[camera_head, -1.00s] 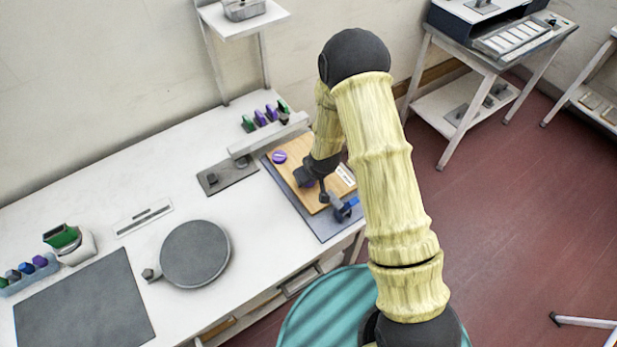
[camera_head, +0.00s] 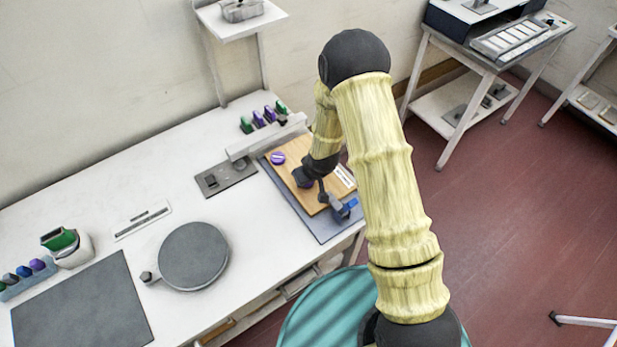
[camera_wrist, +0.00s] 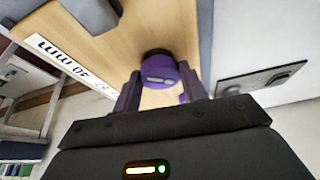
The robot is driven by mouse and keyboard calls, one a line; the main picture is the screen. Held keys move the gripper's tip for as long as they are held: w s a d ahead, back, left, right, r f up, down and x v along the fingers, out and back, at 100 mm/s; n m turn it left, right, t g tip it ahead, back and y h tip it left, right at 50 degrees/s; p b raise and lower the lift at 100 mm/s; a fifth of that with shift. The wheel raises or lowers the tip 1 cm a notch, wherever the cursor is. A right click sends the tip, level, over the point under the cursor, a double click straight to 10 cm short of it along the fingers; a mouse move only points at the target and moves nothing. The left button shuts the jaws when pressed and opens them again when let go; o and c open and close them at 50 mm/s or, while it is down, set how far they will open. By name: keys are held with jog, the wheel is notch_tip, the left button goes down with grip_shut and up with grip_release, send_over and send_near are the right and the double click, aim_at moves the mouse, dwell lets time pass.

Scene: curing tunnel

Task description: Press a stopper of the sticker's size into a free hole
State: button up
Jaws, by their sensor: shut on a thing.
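My gripper (camera_head: 305,180) is over the near part of the wooden board (camera_head: 290,150) and points down at it. In the wrist view its fingers (camera_wrist: 160,92) are shut on a purple stopper (camera_wrist: 161,70), which is at or just above the board (camera_wrist: 115,50). I cannot tell whether it sits in a hole; the hole under it is hidden. Another purple stopper (camera_head: 278,158) is in the board's far left part.
A rack of green and purple stoppers (camera_head: 264,117) stands behind the board. A blue clamp (camera_head: 344,208) sits at the board's near right corner. A grey plate (camera_head: 226,177) lies left of it. A round grey disc (camera_head: 194,256) is further left on the white table.

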jog(key=shift+f+b, duration=0.6)
jog(key=shift+f, duration=0.05)
dwell(0.6)
jog(key=o, duration=1.5)
jog(key=shift+c, duration=0.2)
jog(key=shift+r+p, duration=2.2)
jog(key=shift+r, duration=1.35)
